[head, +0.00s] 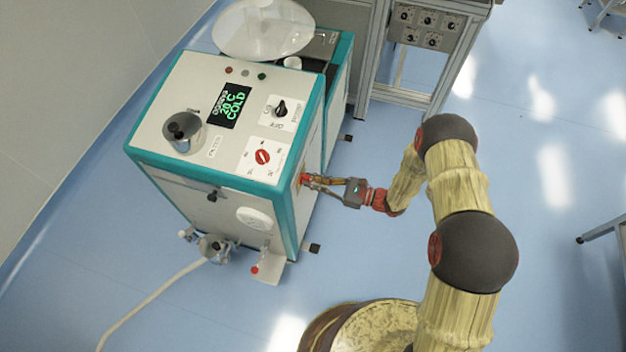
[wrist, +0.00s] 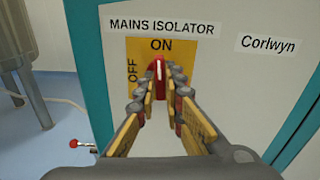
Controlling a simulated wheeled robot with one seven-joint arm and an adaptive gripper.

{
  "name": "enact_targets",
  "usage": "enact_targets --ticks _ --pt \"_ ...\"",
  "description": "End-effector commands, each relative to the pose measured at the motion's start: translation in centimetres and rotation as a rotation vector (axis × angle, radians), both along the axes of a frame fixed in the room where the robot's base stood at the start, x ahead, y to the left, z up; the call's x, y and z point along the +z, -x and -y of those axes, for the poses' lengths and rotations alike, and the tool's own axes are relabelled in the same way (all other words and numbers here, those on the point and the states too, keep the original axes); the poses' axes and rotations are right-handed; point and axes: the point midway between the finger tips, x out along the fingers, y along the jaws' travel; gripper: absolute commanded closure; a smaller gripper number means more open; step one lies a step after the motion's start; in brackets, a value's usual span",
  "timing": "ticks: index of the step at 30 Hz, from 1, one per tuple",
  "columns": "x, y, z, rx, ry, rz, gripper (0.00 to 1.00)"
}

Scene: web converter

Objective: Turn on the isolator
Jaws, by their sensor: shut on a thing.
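The mains isolator is a red handle (wrist: 159,70) on a yellow plate (wrist: 134,48), on the side panel of a white and teal machine (head: 225,120). The plate reads ON at the top and OFF sideways at the left. The handle's white line stands upright under ON. My gripper (wrist: 160,92) is shut on the handle, one finger on each side, and hides its lower part. In the head view my gripper (head: 309,181) reaches the machine's right side from the right, with a bit of the red isolator (head: 303,178) at its tips.
A metal frame with a control panel (head: 428,27) stands behind. A hose (head: 150,298) lies at the front left. The floor right of my arm is mostly clear.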

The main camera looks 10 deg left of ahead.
Motion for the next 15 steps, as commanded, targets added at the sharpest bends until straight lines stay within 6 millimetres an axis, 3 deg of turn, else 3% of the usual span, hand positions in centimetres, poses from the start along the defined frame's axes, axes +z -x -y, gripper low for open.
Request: enact_targets --ticks 15 --pt "-0.1 0.06 0.03 0.0 -0.008 -0.116 1.0"
